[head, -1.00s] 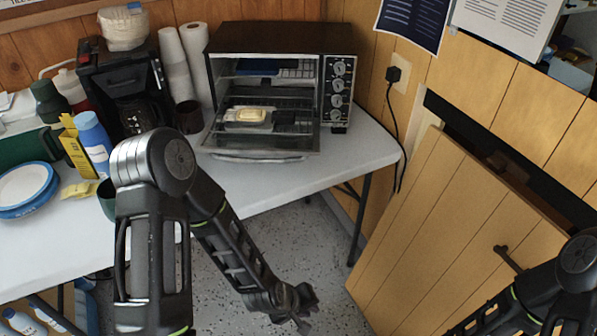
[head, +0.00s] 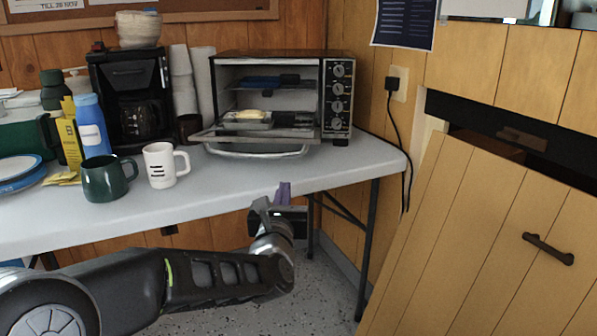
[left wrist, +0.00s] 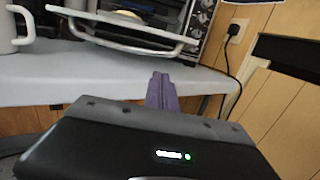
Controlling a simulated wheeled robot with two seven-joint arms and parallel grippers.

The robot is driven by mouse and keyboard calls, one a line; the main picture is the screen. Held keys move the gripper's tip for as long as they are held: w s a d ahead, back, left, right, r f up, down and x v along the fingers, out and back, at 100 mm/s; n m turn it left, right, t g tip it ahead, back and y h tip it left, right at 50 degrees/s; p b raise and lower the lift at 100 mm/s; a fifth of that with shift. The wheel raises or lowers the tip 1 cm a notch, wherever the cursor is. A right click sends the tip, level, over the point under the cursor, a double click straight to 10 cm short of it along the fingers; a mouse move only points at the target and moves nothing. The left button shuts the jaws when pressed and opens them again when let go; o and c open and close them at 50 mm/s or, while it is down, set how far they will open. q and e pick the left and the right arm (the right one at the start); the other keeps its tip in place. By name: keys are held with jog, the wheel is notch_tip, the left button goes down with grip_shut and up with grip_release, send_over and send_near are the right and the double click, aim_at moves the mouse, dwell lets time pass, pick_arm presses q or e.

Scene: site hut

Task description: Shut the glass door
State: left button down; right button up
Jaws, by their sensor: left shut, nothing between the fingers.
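The toaster oven (head: 270,55) stands on the white table with its glass door (head: 262,134) folded down at the front, close to level. A curved metal handle (head: 256,151) runs along the door's front edge. The door (left wrist: 110,20) and handle (left wrist: 130,46) also show at the top of the left wrist view. My left gripper (head: 284,192) is shut and empty, its purple fingertips pointing up. It is below and in front of the door, near the table's front edge, apart from the handle. The fingers (left wrist: 162,92) also show in the left wrist view. My right gripper is out of view.
A small tray with a yellow item (head: 247,117) is in the oven opening. A white mug (head: 160,168), green mug (head: 107,180) and coffee maker (head: 130,95) stand to the left. A leaning wooden panel (head: 470,240) with a handle fills the right side.

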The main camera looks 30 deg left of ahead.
pick_arm(q)
jog(key=b+x, duration=0.1)
jog(key=x, duration=0.8)
jog(key=shift+w+a+f, duration=0.1)
jog(key=shift+w+a, duration=0.1)
jog(key=shift+w, duration=0.1)
jog(key=shift+w+a+r, duration=0.1)
jog(key=shift+w+r, duration=0.15)
jog(key=shift+r, duration=0.8)
jog(key=shift+w+a+r, duration=0.1)
jog(key=shift+w+r, duration=0.1)
jog(key=shift+r, duration=0.9)
jog(key=shift+p, duration=0.3)
